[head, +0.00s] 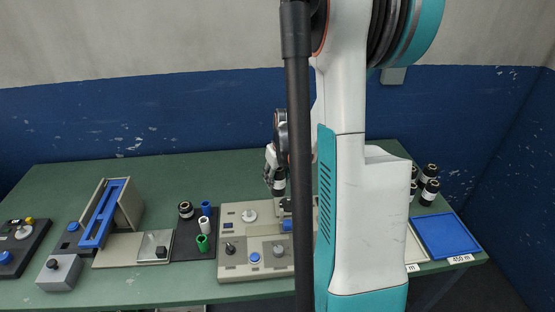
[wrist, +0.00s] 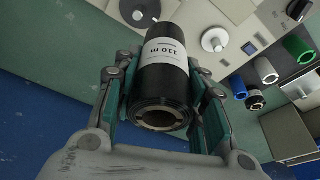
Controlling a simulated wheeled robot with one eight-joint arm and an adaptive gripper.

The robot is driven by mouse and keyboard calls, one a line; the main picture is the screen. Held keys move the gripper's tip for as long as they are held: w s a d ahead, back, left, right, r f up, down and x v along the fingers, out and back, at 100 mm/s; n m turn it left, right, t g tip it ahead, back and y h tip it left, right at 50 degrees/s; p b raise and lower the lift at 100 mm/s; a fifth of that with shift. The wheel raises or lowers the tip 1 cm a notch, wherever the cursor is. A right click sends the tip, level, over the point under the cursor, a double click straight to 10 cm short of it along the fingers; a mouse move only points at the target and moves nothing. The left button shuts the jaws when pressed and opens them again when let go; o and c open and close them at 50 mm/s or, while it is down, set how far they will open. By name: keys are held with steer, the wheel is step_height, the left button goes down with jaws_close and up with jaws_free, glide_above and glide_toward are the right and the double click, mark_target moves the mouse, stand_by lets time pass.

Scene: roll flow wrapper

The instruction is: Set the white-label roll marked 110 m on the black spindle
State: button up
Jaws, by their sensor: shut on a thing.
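My gripper (wrist: 160,100) is shut on a black roll (wrist: 161,82) whose white label reads 110 m. The roll's open cardboard-coloured core faces the wrist camera. In the head view my gripper (head: 276,182) is above the back right part of the beige machine (head: 236,268), with my arm hiding much of that area. I cannot tell for sure whether that post is the black spindle.
Blue (head: 207,207), white (head: 204,224) and green (head: 202,242) tubes and a small dark roll (head: 186,209) stand left of the machine. Several black rolls (head: 428,191) stand at the right, behind a blue tray (head: 445,236) tagged 450 m. The table's back left is clear.

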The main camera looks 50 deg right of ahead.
steer(key=d+f+b, duration=0.1)
steer(key=d+f, duration=0.1)
steer(key=s+d+f+b, duration=0.1)
steer(key=d+b, duration=0.1)
steer(key=shift+d+f, duration=0.2)
steer(key=shift+f, duration=0.2)
stand_by(0.4)
steer(key=shift+s, duration=0.1)
stand_by(0.4)
steer(key=shift+f+b, duration=0.6)
steer(key=shift+b, duration=0.15)
stand_by(0.5)
steer(key=shift+f+b, duration=0.35)
steer(key=shift+f, duration=0.35)
steer(key=shift+f+b, duration=0.3)
steer(key=shift+b, duration=0.25)
steer(key=shift+f+b, duration=0.55)
stand_by(0.4)
